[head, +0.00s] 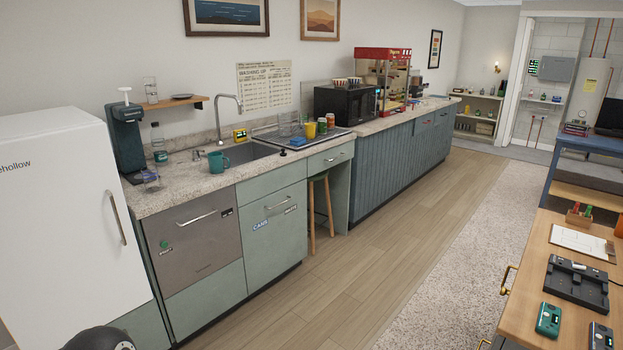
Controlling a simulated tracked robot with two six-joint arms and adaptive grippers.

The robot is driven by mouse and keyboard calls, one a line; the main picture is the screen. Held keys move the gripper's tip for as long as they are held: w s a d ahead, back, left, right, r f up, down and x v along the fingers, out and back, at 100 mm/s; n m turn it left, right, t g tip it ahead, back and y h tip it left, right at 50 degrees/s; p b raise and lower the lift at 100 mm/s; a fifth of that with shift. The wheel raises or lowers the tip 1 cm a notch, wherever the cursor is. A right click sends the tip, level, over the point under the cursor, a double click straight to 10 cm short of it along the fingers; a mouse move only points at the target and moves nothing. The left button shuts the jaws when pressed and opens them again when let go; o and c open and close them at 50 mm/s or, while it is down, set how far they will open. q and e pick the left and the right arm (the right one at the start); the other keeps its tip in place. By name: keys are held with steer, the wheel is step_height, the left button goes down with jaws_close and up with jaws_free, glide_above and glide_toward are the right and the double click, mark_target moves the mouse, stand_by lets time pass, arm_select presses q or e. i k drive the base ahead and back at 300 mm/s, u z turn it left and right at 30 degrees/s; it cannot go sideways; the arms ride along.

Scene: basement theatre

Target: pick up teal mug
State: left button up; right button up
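Neither of my grippers shows in the head view. A dark rounded part, probably mine, shows at the bottom left, well away from the mug.
A dark green drinks machine (127,140), a bottle (158,143) and a clear glass (151,180) stand left of the mug. A white fridge (60,220) is at the left. A wooden desk (530,270) is at the right. The wood floor (345,285) between is clear.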

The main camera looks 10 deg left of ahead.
mark_target(215, 160)
steer(key=u, duration=0.2)
steer(key=i, duration=1.75)
steer(key=u, duration=0.35)
steer(key=i, duration=1.3)
steer(key=u, duration=0.2)
